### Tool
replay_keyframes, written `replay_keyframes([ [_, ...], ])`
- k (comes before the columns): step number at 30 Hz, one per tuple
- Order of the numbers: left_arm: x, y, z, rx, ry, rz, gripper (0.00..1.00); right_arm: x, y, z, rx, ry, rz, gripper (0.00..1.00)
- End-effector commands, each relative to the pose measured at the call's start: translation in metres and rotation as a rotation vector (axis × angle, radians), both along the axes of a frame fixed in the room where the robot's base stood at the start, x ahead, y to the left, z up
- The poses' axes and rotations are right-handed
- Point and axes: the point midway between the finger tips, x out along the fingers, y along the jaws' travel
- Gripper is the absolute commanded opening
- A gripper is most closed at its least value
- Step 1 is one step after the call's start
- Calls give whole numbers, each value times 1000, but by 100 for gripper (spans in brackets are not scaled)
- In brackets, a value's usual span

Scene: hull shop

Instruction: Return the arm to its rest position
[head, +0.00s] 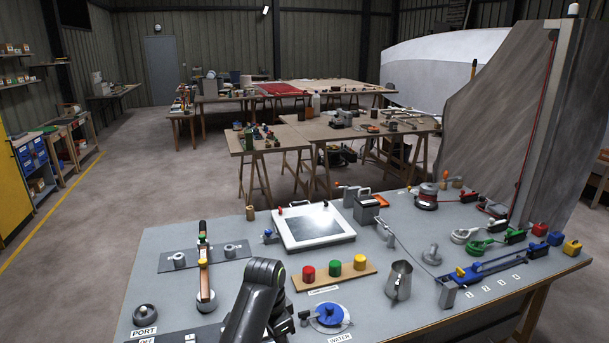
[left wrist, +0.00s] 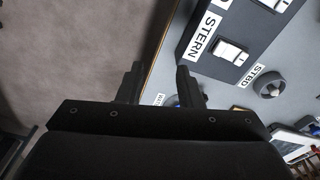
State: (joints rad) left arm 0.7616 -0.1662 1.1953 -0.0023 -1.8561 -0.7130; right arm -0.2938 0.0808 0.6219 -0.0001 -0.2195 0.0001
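My left gripper (left wrist: 161,68) shows in the left wrist view. Its two dark fingers stand apart with nothing between them, so it is open and empty. It is near the edge of the grey bench, with bare floor to the left. A dark panel with a STERN label (left wrist: 202,34) and a white rocker switch (left wrist: 229,52) lies to its right, apart from the fingers. In the head view a dark arm of mine (head: 255,300) rises from the bottom edge over the bench (head: 405,250); I see no fingertips there. My right gripper is not in view.
Near my arm stand a blue round valve (head: 329,314), a board with red, green and yellow buttons (head: 335,280), a lever with an orange-brown handle (head: 204,278) and a PORT knob (head: 145,316). A metal jug (head: 399,281) stands farther right. A STBD knob (left wrist: 269,84) shows in the wrist view.

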Motion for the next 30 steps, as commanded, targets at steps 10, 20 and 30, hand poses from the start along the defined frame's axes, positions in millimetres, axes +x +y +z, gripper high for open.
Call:
replay_keyframes([
  [10, -83, 97, -80, -38, -60, 384, 33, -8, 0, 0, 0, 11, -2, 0],
  [20, -204, 180, -107, -21, -146, 721, 33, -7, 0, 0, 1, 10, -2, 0],
  [30, -311, 225, -84, 4, -236, 939, 33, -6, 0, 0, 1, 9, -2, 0],
])
